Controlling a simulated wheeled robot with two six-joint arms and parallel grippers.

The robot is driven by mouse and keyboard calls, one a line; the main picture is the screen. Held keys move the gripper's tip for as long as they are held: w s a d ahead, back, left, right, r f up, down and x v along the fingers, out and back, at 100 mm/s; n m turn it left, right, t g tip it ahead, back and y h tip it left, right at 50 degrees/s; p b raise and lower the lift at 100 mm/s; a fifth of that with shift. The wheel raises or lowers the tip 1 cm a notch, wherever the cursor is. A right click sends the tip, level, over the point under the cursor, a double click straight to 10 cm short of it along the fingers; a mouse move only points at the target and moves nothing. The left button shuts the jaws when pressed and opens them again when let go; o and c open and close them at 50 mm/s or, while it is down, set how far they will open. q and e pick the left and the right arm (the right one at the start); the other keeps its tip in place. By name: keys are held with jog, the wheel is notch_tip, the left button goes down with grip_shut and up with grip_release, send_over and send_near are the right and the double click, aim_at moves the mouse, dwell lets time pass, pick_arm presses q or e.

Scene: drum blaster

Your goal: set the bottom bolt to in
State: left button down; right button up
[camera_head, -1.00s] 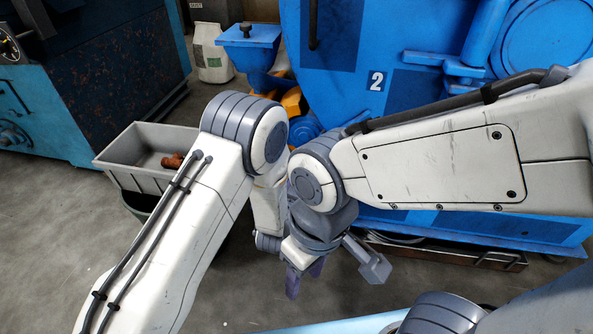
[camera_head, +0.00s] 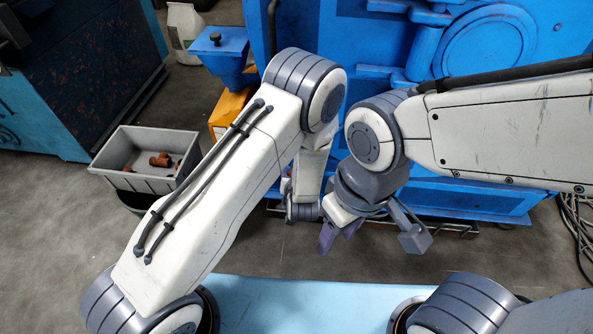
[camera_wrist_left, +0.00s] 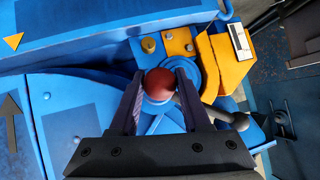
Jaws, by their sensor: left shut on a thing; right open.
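In the left wrist view, my left gripper (camera_wrist_left: 160,98) is shut on a red ball-shaped knob (camera_wrist_left: 159,83), with one purple finger on each side of it. The knob sits at a blue machine next to a yellow bracket (camera_wrist_left: 232,63). A grey rod with a dark ball end (camera_wrist_left: 240,121) shows right of the fingers. I cannot tell which bolt the knob belongs to. In the head view, my left gripper is hidden behind its own arm. My right gripper (camera_head: 338,236) is open and empty, pointing down in front of the blue machine (camera_head: 460,105).
A grey bin (camera_head: 125,180) with reddish-brown parts stands on the floor at the left. A blue hopper-like part (camera_head: 220,45) and an orange block (camera_head: 228,108) stand by the machine. Cables (camera_head: 575,220) lie on the floor at the right. My arms are close together.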

pick_arm(q)
jog(key=shift+w+d+r, duration=0.15)
jog(key=shift+d+r, duration=0.05)
jog(key=shift+d, duration=0.2)
pick_arm(e)
jog(key=shift+r, duration=0.1)
pick_arm(q)
jog(key=shift+c, duration=1.9)
grip_release()
jog(key=shift+a, duration=0.15)
